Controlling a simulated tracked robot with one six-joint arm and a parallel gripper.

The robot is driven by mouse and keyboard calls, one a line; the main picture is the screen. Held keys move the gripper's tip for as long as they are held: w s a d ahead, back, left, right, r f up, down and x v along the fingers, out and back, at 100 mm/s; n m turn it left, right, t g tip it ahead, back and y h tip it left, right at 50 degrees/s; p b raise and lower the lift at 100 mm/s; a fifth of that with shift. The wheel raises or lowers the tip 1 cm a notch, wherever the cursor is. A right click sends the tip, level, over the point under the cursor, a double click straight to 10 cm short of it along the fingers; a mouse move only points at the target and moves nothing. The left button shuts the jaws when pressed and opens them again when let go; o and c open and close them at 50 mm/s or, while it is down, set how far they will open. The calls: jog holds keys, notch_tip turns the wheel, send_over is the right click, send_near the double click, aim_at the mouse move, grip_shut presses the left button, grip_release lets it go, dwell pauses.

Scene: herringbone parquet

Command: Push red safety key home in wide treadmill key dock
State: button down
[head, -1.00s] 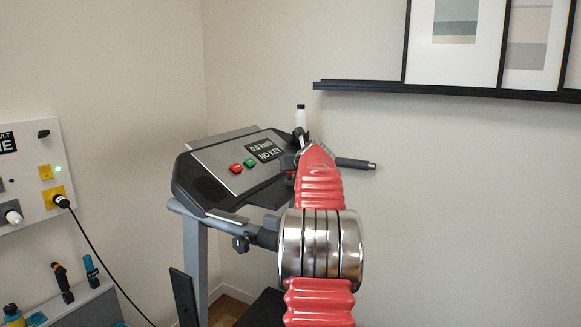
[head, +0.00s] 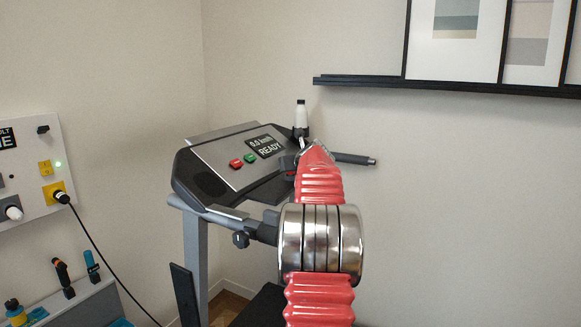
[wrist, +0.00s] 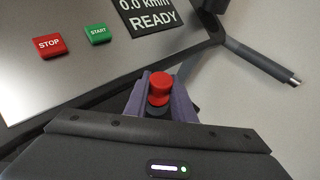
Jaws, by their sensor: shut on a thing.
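The red safety key (wrist: 159,88) shows in the wrist view, its round red head between the two purple-grey fingers of my gripper (wrist: 160,97). My gripper is shut on the key at the near edge of the treadmill console (wrist: 70,85). A dark round part shows just below the red head. The dock's opening is hidden by the key and fingers. The console display (head: 265,148) reads "0.0 km/h READY" and it also shows in the wrist view (wrist: 146,14). In the head view my red-sleeved arm hides the key and most of the gripper.
A red STOP button (wrist: 50,45) and a green START button (wrist: 97,34) sit left of the display. A black handlebar (head: 352,159) sticks out right of the console. A white bottle (head: 301,115) stands behind it. A wall panel with a cable (head: 87,232) is at left.

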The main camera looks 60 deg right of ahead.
jog(key=shift+f, duration=0.1)
jog(key=c, duration=1.4)
grip_release()
jog(key=shift+s, duration=0.1)
jog(key=v, duration=1.3)
jog(key=shift+s+a, duration=0.2)
jog(key=shift+s, duration=0.1)
